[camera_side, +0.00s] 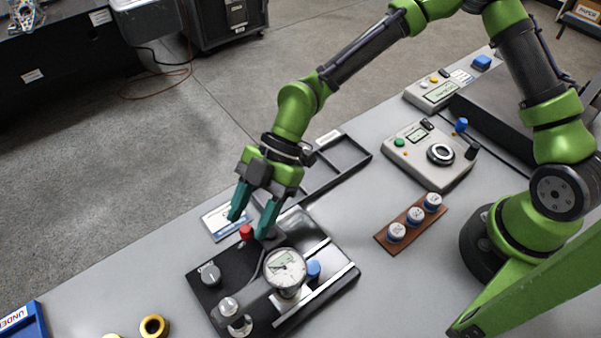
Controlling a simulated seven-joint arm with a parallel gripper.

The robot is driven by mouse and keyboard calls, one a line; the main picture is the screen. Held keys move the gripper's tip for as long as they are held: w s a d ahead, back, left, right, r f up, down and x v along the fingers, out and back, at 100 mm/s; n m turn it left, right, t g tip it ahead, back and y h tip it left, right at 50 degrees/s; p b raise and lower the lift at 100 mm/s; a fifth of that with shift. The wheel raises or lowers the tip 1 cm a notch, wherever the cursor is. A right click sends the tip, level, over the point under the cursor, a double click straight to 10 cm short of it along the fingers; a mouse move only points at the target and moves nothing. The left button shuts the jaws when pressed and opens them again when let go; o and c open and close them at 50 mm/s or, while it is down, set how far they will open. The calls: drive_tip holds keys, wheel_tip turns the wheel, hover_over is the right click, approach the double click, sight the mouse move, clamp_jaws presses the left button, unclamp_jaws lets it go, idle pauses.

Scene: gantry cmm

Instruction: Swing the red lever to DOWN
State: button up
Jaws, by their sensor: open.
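The red lever (246,231) shows as a short red knob near the far edge of a black instrument panel (206,292). Its lower part and any position labels are too small to read, so I cannot tell which way it is set. My gripper (252,226) is open, with its two teal fingers pointing down over the panel. One finger is to the left of the red knob and the other to the right. I cannot tell whether either finger touches it.
A round dial gauge (285,268), a grey knob (209,273), a clear-topped post (229,307) and a blue knob (313,269) crowd the panel. A black divided tray (345,157) lies behind. A wooden rack with white-capped vials (412,222) stands right. The front table is mostly clear.

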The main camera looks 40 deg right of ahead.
drive_tip(key=shift+x, duration=1.35)
drive_tip(key=shift+c, duration=0.5)
clamp_jaws()
